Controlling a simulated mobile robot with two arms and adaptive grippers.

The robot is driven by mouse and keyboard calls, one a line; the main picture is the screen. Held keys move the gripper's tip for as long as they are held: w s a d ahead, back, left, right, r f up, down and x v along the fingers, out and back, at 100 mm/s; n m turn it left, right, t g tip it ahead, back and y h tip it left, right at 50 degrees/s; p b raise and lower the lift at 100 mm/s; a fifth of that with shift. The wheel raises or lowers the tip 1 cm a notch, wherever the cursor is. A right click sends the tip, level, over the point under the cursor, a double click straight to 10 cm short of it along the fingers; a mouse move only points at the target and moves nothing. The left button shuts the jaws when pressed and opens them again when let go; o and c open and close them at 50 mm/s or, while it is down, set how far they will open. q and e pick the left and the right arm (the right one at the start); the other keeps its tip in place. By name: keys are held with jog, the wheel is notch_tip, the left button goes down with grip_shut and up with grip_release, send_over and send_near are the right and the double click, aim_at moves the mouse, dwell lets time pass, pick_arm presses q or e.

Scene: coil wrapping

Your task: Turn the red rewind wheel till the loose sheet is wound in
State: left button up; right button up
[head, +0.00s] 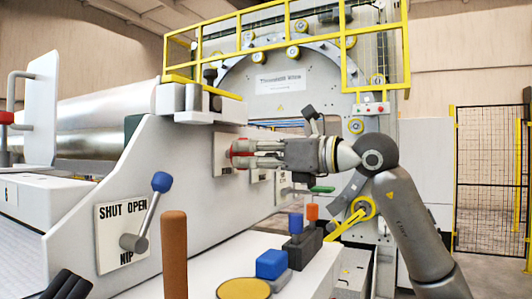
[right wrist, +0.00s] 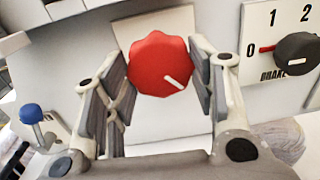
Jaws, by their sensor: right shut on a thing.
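The red rewind wheel (right wrist: 160,65) is a scalloped knob on a pale plate, its white mark pointing to the lower right in the right wrist view. My right gripper (right wrist: 162,76) is shut on it, one finger at each side. In the head view the right gripper (head: 243,154) reaches in from the right and largely hides the wheel (head: 235,153). A silver coil or roll (head: 112,112) lies behind the sloped machine side. I cannot make out a loose sheet end. Dark slats at the lower left (head: 68,285) may be my left gripper; their state is unclear.
The nip lever (head: 148,212) with a blue knob stands left of the wheel. The brake knob (right wrist: 296,53) is close at the right. A brown post (head: 174,255), a blue block (head: 271,264) and small levers stand in front. Yellow rails (head: 270,42) cross above.

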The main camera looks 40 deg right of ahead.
jog(key=shift+w+d, duration=0.1)
jog(key=shift+d, duration=0.15)
jog(key=o, duration=0.9)
jog(key=shift+w, duration=0.1)
jog(key=shift+c, duration=0.2)
jog(key=shift+o, duration=1)
jog(key=shift+w+d+f, duration=0.15)
jog(key=shift+d+f, duration=0.1)
jog(key=shift+d, duration=0.05)
jog(key=shift+s+a+r, duration=0.2)
jog(key=shift+a, duration=0.1)
jog(key=shift+s+d+f, duration=0.15)
jog(key=shift+s+d, duration=0.2)
jog(key=shift+v, duration=1.2)
send_near(251, 156)
jog(key=shift+s+d+m+h, duration=0.2)
jog(key=shift+s+m+h, duration=0.1)
jog(key=shift+s, duration=0.3)
